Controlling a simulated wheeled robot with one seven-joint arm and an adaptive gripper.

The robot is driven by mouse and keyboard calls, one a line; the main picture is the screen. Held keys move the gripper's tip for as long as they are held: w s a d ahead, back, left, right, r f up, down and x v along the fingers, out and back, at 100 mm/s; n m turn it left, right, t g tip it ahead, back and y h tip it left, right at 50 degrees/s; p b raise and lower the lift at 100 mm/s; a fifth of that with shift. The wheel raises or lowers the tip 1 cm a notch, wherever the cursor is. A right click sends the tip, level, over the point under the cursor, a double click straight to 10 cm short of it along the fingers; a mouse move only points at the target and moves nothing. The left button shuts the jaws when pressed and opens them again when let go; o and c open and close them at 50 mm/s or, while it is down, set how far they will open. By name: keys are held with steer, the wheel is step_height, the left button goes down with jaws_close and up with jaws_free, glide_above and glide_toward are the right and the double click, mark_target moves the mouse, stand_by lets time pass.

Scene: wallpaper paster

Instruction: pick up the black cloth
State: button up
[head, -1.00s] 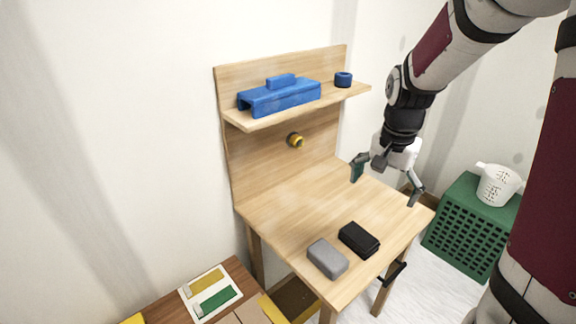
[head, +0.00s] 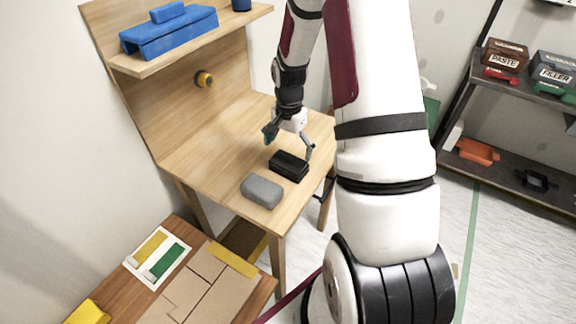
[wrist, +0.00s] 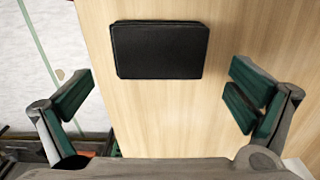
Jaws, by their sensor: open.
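The black cloth (head: 289,166) is a folded dark block lying flat on the wooden workbench (head: 215,150), beside a grey block. In the wrist view the black cloth (wrist: 160,49) lies ahead of my fingers, roughly centred between them and apart from both. My gripper (head: 289,146) is just above the bench at the far side of the cloth, pointing down. In the wrist view my gripper (wrist: 160,98) is spread wide with nothing between its green-padded fingers.
The grey block (head: 262,191) lies close to the cloth, nearer the bench's front. A shelf above holds a blue tool (head: 170,32). The bench's left area is clear. A dark shelf rack (head: 520,120) stands at right.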

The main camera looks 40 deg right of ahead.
mark_target(289, 161)
steer(key=shift+a+f, duration=0.1)
steer(key=shift+f, duration=2.7)
steer(key=c, duration=0.9)
